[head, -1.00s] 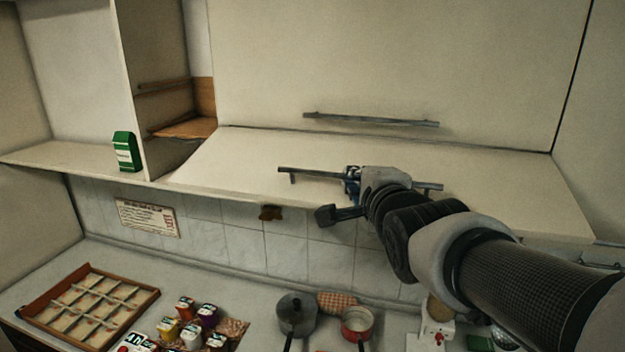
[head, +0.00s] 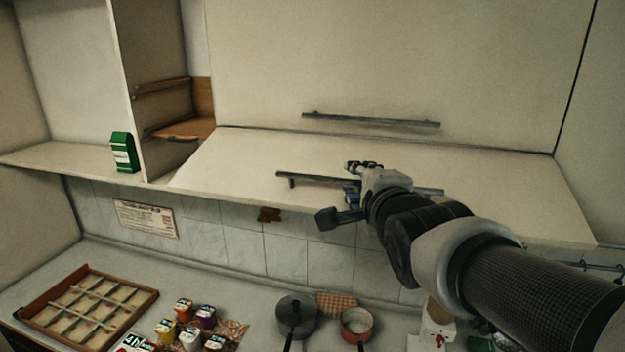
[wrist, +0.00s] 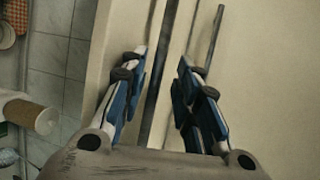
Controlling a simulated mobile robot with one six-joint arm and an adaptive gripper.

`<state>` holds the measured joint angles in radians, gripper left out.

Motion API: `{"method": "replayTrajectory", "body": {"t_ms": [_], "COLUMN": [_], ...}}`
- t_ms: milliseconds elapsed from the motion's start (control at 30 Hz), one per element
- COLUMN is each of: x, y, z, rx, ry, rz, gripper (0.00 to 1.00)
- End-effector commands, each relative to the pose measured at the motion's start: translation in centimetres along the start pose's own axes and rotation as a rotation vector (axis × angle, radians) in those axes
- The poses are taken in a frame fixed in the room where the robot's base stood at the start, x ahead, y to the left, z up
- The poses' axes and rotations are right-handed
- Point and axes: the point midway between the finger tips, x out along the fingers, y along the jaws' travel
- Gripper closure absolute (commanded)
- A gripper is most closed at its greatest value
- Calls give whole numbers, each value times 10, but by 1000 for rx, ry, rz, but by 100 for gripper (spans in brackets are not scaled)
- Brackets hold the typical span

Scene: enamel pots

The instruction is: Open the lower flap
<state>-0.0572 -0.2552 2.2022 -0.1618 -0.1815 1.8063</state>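The lower flap (head: 240,165) is a cream panel hinged along its top edge. It slants outward at the bottom, so it stands partly open. Its long dark handle bar (head: 312,179) runs across it. My gripper (head: 357,178) is at the middle of this bar. In the wrist view, its blue-padded fingers (wrist: 160,75) are spread, with the dark bar (wrist: 151,105) running between them. A gap shows on each side of the bar. My gripper and arm hide part of the bar's right half in the head view.
The upper flap (head: 400,60) above is shut, with its own handle (head: 370,121). A green carton (head: 123,153) stands on the open shelf at left. Below, the counter holds a wooden tray (head: 30,318), several small jars, a dark pot (head: 296,312) and a red pan (head: 357,322).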

Motion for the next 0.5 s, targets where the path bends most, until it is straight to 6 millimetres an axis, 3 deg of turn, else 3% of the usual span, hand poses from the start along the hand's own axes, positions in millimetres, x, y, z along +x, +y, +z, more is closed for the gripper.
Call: {"method": "replayTrajectory", "body": {"t_ms": [300, 500], "x": [-51, -68], "y": [-1, 0], "z": [0, 0], "rx": [0, 0], "ry": [1, 1], "rz": [-5, -2], "gripper": [70, 70]}}
